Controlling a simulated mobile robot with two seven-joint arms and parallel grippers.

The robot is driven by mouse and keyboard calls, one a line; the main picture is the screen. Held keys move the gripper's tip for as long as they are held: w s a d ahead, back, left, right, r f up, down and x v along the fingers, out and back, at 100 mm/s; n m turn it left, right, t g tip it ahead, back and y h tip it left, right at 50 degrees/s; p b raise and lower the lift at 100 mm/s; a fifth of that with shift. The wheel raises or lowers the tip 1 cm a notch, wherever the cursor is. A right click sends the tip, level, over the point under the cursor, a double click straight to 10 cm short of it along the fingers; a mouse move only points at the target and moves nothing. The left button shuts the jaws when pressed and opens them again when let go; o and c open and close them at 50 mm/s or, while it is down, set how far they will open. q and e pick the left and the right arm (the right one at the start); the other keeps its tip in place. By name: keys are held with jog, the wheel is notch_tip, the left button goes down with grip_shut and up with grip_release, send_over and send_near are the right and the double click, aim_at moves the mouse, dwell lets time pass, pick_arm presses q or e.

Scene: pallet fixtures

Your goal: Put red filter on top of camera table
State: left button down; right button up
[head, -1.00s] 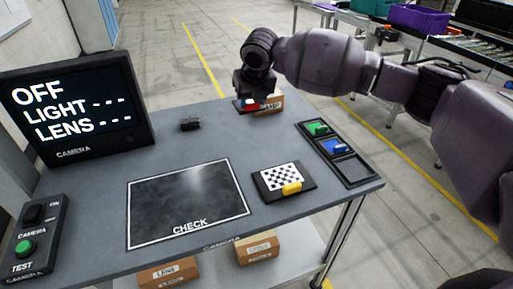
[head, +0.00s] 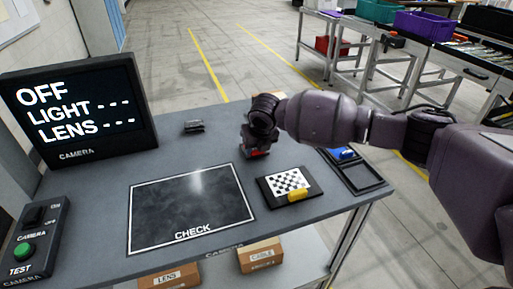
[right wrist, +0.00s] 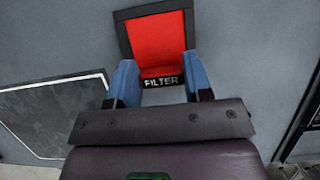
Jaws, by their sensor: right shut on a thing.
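The red filter (right wrist: 160,42) is a red plate in a dark frame with a FILTER label on its near edge. My right gripper (right wrist: 161,82) is shut on it, one blue finger at each side of the label end. In the head view my right gripper (head: 257,147) is over the grey camera table (head: 105,190), behind the checkerboard plate, and only a little of the red filter (head: 259,154) shows beneath it. I cannot tell whether the filter touches the tabletop. My left gripper is out of view.
A checkerboard plate (head: 290,186) with a yellow grip lies right of the CHECK pad (head: 190,208). A black rack (head: 368,179) holding a blue piece is partly behind my right arm.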

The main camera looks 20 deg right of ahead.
jog(key=shift+f, duration=0.4)
jog(key=shift+f, duration=0.1)
jog(key=o, duration=0.8)
jog(key=shift+o, duration=0.6)
